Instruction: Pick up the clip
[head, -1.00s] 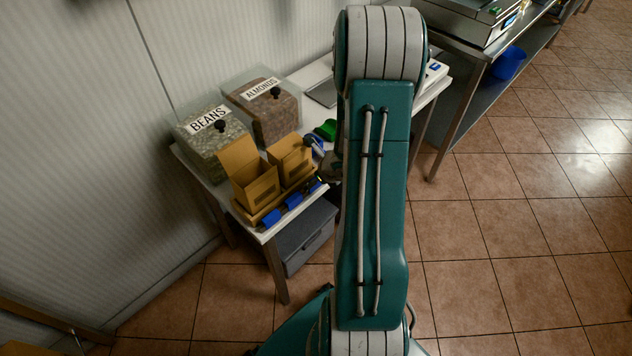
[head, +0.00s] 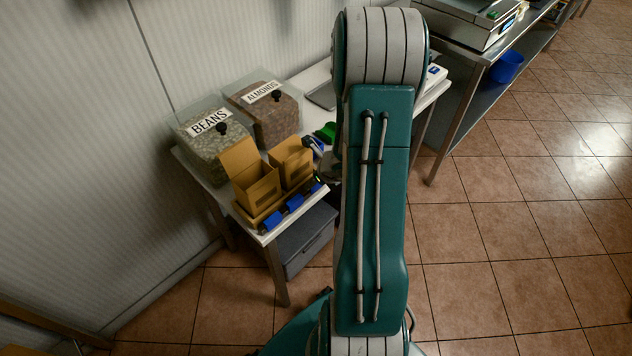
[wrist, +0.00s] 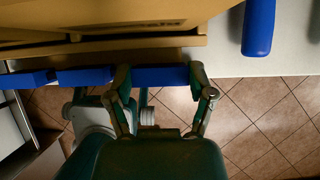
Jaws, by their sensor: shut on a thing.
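A blue clip (wrist: 160,76) sits between the two fingertips of my gripper (wrist: 161,78) in the wrist view. My gripper is shut on it, just beside the edge of the tan tray (wrist: 110,49). The clip is in line with other blue clips (wrist: 84,76) to its left. Whether it is clear of what lies under it, I cannot tell. In the head view, blue clips (head: 294,202) line the front of the tray, and my arm hides most of the gripper.
Two open cardboard boxes (head: 256,184) stand on the white table (head: 262,238). Bins labelled BEANS (head: 209,150) and ALMONDS (head: 268,115) stand behind them by the wall. A green object (head: 326,131) lies nearby. Another blue piece (wrist: 258,27) shows at the upper right of the wrist view.

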